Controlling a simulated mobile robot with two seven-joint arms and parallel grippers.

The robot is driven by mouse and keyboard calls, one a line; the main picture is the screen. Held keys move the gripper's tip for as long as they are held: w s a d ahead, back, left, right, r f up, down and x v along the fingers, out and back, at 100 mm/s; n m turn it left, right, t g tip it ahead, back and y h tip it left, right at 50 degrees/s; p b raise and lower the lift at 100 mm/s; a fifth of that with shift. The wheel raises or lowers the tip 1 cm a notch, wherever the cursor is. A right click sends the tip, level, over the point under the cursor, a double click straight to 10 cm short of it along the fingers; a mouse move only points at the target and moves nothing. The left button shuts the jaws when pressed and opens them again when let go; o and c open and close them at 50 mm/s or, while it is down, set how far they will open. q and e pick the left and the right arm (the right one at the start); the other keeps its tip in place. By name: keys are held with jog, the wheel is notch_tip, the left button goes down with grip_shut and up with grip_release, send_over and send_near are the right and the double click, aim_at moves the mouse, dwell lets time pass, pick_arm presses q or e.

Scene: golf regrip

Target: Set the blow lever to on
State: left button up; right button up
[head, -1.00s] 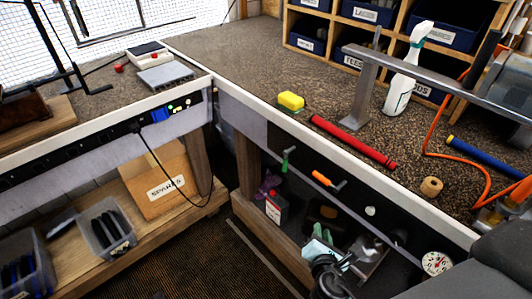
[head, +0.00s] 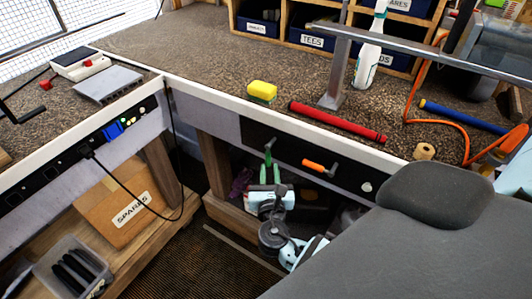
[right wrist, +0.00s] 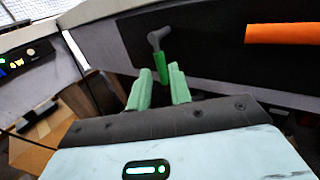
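Two levers are on the dark panel below the bench edge. The green-handled lever (head: 268,153) has its handle hanging down; it also shows in the right wrist view (right wrist: 160,64). The orange-handled lever (head: 317,167) has its handle pointing left; part of it shows at the right of the right wrist view (right wrist: 283,33). No label shows which one is the blow lever. My right gripper (head: 269,179) is just below the green handle. In the right wrist view its green fingers (right wrist: 157,88) are apart, with the green handle ahead between them, not gripped. My left gripper is not in view.
A round pale knob (head: 367,187) is on the panel right of the levers. A SPARES box (head: 124,205) stands on the lower left shelf.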

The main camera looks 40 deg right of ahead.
aim_at(268, 156)
jog(key=x, duration=0.7)
jog(key=shift+w+d, duration=0.1)
jog(key=shift+w, duration=0.15)
grip_shut()
